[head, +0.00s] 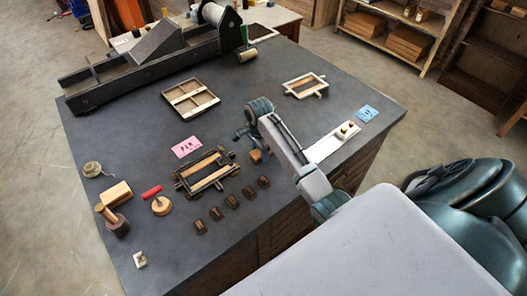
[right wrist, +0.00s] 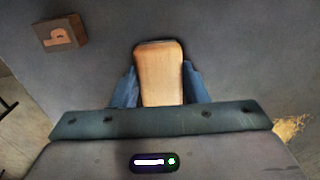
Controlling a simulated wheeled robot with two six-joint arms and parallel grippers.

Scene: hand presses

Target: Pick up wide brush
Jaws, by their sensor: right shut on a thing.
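My right gripper (head: 243,132) is over the table's right part in the head view. In the right wrist view its blue fingers (right wrist: 160,88) are shut on the two sides of a pale wooden piece with rounded corners, which I take to be the wide brush (right wrist: 161,68). Its bristles cannot be made out there; my gripper hides its lower part. In the head view the brush is not clear behind my arm. I cannot tell whether it touches the table. My left gripper is not in view.
A wooden block (head: 256,156) stands close by my right gripper; a marked block (right wrist: 60,33) shows in the wrist view. A straw-coloured fibrous patch (right wrist: 290,128) is at that view's right edge. A wooden frame (head: 205,171), pink card (head: 187,147) and white tray (head: 332,143) lie around.

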